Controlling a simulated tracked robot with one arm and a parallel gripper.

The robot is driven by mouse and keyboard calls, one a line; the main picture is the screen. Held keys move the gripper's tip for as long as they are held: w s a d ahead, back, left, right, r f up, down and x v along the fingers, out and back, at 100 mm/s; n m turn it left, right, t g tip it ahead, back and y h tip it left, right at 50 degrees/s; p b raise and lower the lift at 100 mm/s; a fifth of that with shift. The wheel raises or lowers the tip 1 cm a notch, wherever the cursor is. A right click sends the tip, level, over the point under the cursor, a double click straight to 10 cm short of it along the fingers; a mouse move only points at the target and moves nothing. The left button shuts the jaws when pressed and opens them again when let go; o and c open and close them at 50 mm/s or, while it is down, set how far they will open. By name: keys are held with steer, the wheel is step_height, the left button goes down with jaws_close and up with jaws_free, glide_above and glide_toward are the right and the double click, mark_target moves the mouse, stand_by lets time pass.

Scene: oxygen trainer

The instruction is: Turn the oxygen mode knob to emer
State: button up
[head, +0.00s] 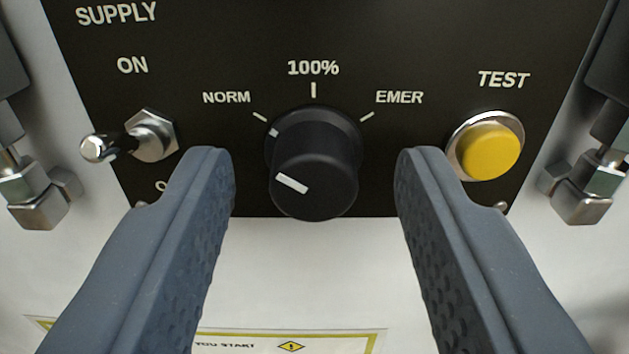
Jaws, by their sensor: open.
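The black oxygen mode knob (328,182) stands out from the black panel in the middle of the head view. Its white line lies on the left of its face and points up-left, in line with the NORM mark (227,97). The 100% mark (313,68) is above the knob and the EMER mark (399,97) is at its upper right. My gripper (315,160) is open, with one blue-grey finger on each side of the knob. Gaps show between both fingers and the knob in the picture.
A metal SUPPLY toggle switch (130,141) is left of the left finger, by the ON label. A yellow TEST button (490,150) is right of the right finger. Metal fittings (40,190) flank the panel. A yellow-edged label (290,341) lies below on the white surface.

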jaws_close()
